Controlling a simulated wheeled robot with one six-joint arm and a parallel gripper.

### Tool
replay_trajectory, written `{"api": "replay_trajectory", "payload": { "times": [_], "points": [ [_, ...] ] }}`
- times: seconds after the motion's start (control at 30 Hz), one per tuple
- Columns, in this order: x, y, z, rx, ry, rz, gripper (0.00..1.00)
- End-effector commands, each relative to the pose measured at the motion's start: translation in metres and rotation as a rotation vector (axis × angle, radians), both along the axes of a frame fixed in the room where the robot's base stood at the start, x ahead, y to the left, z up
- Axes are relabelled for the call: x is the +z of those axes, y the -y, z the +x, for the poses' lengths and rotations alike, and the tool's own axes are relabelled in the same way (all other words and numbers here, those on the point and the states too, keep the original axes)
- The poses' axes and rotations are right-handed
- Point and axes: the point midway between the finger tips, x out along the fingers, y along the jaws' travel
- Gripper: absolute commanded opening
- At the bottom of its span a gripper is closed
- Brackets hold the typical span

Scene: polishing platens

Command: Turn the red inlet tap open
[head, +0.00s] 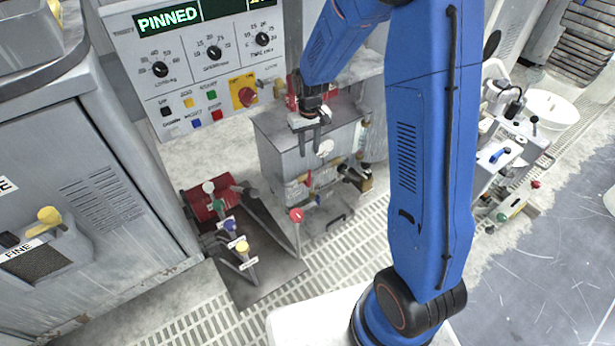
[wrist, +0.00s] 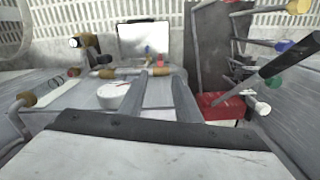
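My gripper (head: 311,142) hangs over the top of a grey box-shaped unit (head: 280,150), with its fingers pointing down. In the wrist view the two grey fingers (wrist: 163,78) stand apart with nothing held between them. A small red handle (head: 308,180), which looks like the inlet tap, is upright on the near face of the unit, below and apart from my gripper. In the wrist view a small red piece (wrist: 160,60) shows beyond the fingertips beside brass fittings; it looks like the same handle. Its exact turn is too small to tell.
A red-knobbed lever (head: 296,215) stands in front of the unit. Levers with green, blue and yellow (head: 242,247) knobs stand on a dark plate at left, by a red box (head: 207,199). A white round cap (head: 326,148) is near my fingers. The control panel (head: 205,60) stands behind.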

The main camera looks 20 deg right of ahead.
Motion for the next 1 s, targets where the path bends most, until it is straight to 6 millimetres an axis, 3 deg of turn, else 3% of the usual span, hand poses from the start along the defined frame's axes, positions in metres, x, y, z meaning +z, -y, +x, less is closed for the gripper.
{"api": "replay_trajectory", "payload": {
  "times": [0.7,1.0],
  "points": [
    [-0.115,0.0,-0.001,0.0,-0.004,0.0,0.3],
    [-0.154,0.0,-0.001,0.0,-0.004,0.0,0.3]
  ]
}}
